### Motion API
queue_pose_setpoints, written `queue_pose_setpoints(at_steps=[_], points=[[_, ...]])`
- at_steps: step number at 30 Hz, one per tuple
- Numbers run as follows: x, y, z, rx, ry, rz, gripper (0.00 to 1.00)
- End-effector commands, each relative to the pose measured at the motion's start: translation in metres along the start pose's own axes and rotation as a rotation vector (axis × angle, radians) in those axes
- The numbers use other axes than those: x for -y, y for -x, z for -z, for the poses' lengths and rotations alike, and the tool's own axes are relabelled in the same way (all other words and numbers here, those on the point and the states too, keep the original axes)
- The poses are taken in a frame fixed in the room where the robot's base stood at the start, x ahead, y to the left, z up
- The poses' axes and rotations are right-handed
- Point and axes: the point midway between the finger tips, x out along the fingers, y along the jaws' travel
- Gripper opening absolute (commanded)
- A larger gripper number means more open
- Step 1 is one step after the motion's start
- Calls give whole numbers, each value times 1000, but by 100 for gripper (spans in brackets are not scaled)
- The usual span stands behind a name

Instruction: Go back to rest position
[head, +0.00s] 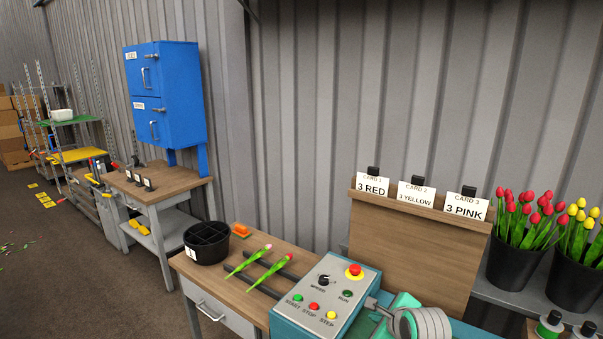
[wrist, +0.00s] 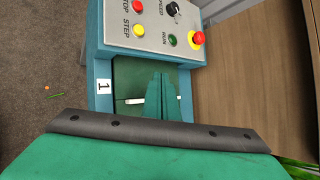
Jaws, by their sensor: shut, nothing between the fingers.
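My gripper (wrist: 163,86) shows in the wrist view as two green fingers held together, with nothing seen between them. It is over the teal machine frame, just beyond the control panel (wrist: 158,22). In the head view, the control panel (head: 322,290) carries coloured buttons and a red emergency knob. Two tulips, one pink (head: 249,261) and one red (head: 270,273), lie on dark rails on the wooden table (head: 222,273), left of the panel. No tulip is in my gripper.
A black divided bucket (head: 207,243) stands at the table's left. Cards reading 3 red (head: 373,186), 3 yellow (head: 415,195) and 3 pink (head: 465,206) stand on a wooden board. Buckets of red (head: 514,259) and yellow tulips (head: 577,278) stand right. A blue cabinet (head: 165,95) is behind left.

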Motion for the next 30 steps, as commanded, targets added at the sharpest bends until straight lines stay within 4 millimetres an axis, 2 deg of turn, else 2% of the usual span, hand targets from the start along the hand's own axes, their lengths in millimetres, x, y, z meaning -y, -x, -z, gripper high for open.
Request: queue_pose_setpoints(at_steps=[14,17,22,30], points=[[-60,-36,-20,110,131,49,0],[-83,-45,-25,139,178,72,0],[-134,-60,-31,184,284,134,0],[-217,-63,-26,191,472,245,0]])
